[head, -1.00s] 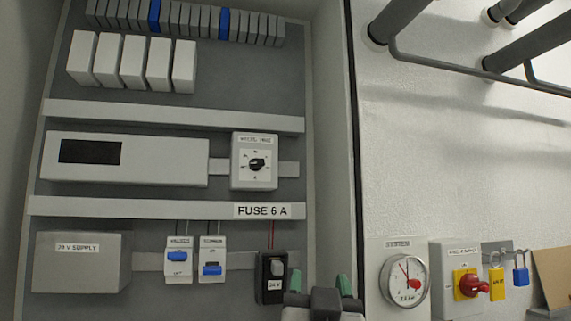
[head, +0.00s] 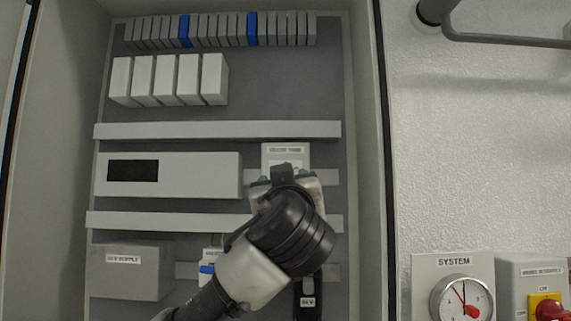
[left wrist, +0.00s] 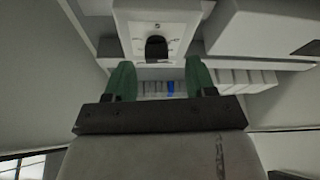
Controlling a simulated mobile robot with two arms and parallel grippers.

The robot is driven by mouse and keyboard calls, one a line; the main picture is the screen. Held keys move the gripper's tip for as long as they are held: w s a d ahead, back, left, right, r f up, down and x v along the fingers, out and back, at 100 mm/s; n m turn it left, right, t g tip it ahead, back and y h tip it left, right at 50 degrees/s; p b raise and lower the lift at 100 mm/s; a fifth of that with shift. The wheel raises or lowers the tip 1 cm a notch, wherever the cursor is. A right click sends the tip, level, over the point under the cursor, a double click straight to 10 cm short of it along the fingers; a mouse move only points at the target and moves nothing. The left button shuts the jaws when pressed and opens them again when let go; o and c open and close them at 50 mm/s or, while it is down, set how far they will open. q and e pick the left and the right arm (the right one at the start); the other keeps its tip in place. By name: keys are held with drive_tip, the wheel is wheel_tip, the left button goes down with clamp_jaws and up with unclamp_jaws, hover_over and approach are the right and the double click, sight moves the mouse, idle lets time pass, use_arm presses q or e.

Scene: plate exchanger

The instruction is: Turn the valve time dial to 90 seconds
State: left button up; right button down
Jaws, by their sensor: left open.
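The valve time dial (head: 285,152) is a light box on the middle row of the cabinet panel. In the head view only its top and label show; my left gripper (head: 283,177) hides its knob. In the left wrist view the dial box (left wrist: 178,14) is at the top, with its black knob (left wrist: 156,47) facing me. My left gripper (left wrist: 158,76) is open there, its two green fingers apart and empty. The knob appears between and beyond the fingertips, with no clear contact. The dial's pointer setting cannot be read. My right gripper is not in view.
A long white unit with a dark display (head: 199,176) is left of the dial. Grey ducts (head: 215,131) run above and below this row. The cabinet's right wall (head: 368,200) stands close by. A gauge (head: 462,300) and red switch (head: 552,310) are outside, lower right.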

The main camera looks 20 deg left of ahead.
use_arm(q)
drive_tip(key=p+x, duration=0.1)
drive_tip(key=x, duration=0.2)
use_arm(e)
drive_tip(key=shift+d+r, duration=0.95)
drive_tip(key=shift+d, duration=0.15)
use_arm(q)
drive_tip(key=shift+w+d, duration=0.1)
